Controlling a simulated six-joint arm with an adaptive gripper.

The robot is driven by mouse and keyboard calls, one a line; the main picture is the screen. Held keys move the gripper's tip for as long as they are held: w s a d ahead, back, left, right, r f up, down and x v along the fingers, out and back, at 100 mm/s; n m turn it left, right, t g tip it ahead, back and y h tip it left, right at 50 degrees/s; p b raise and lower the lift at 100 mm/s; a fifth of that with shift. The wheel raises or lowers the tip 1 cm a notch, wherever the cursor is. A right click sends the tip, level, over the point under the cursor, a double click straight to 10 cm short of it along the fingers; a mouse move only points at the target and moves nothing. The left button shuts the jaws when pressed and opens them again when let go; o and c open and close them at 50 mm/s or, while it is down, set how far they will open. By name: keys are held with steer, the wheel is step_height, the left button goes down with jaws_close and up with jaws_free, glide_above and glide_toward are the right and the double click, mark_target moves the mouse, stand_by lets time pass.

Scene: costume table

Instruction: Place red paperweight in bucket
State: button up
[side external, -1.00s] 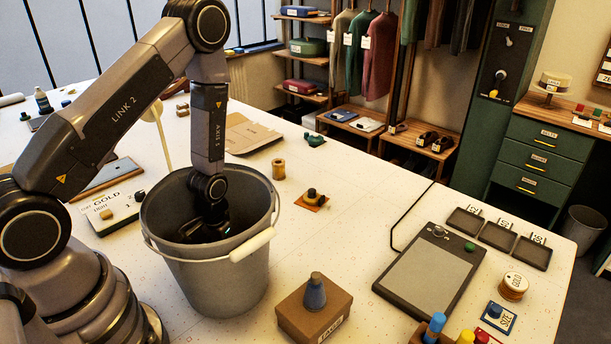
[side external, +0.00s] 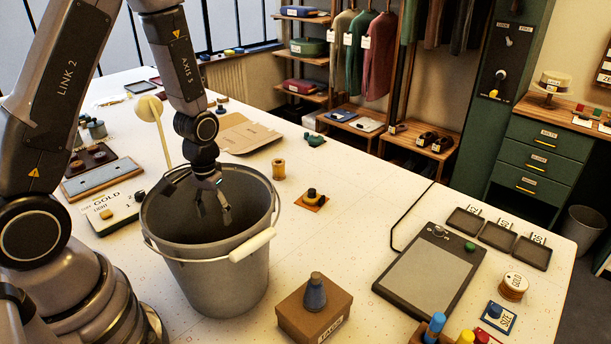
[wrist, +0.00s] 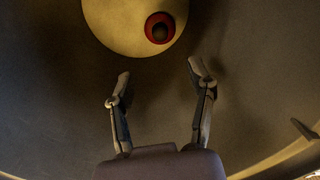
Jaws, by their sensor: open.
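The red paperweight (wrist: 160,27), round with a dark knob in the middle, rests on the lit floor of the bucket in the wrist view. The grey bucket (side external: 213,285) stands on the table with its white handle grip hanging in front; its inner wall fills the wrist view (wrist: 55,85). In the side view the bucket's wall hides the paperweight. My gripper (side external: 213,212) hangs in the bucket's mouth with its fingers pointing down. Its fingers (wrist: 159,75) are spread and empty in the wrist view, apart from the paperweight.
A cardboard box (side external: 314,311) with a grey-blue cone on it stands right of the bucket. A lamp-like disc (side external: 148,108) on a stalk rises behind the bucket's left side. A scale (side external: 105,210) marked GOLD lies to the left.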

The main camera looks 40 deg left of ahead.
steer(key=s+d+r+m+t, duration=0.1)
steer(key=s+r+m+t, duration=0.15)
steer(key=r, duration=0.85)
steer(key=s+d+r+m+t, duration=0.1)
steer(key=s+d+r+t, duration=0.15)
steer(key=r, duration=0.85)
steer(key=s+r, duration=0.5)
steer(key=s, duration=0.3)
steer(key=shift+m+t, duration=0.3)
steer(key=shift+m, duration=0.15)
